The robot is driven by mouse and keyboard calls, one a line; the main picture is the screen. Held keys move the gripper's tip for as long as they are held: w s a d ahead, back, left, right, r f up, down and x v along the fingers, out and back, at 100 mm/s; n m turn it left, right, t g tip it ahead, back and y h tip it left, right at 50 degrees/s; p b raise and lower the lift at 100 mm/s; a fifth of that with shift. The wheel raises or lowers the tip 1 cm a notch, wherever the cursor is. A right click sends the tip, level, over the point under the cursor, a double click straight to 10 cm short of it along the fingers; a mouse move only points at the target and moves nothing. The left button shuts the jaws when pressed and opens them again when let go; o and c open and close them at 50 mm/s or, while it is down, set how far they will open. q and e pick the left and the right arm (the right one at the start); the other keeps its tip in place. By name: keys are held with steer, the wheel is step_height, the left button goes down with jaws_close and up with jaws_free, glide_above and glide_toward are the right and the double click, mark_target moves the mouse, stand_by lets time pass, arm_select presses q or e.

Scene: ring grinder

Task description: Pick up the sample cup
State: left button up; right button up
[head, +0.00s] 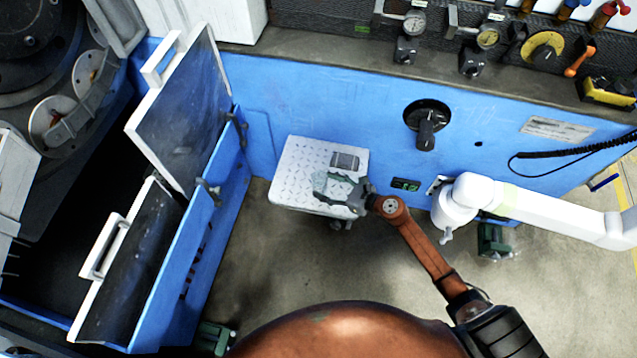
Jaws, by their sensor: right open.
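A small grey, ribbed object (345,161) sits on the white patterned plate (300,160) near its back right; it may be the sample cup, but it is too small to be sure. My right gripper (322,184) is over the plate, just in front of this object, with its grey-green fingers spread and pointing left. I cannot tell whether anything lies between or under the fingers, as they hide that part of the plate. My left gripper is not in view.
The blue machine wall (330,95) stands behind the plate, with a black knob (426,130) and a small green display (405,185). Dark hatch doors (182,105) stand open at left. A white jointed arm (540,207) extends at right.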

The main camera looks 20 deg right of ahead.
mark_target(326, 186)
steer(key=x, duration=0.2)
steer(key=shift+w+a+f+b, duration=0.1)
steer(key=shift+w+f+b, duration=0.1)
steer(key=shift+b, duration=0.1)
steer(key=shift+w+a+f, duration=0.1)
steer(key=shift+w+a, duration=0.1)
steer(key=shift+w, duration=0.15)
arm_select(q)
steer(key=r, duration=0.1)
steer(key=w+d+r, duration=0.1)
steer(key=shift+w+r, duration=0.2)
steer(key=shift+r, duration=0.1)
arm_select(e)
steer(key=shift+c, duration=0.5)
steer(key=c, duration=1.1)
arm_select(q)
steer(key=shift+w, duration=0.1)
arm_select(e)
steer(key=shift+o, duration=0.2)
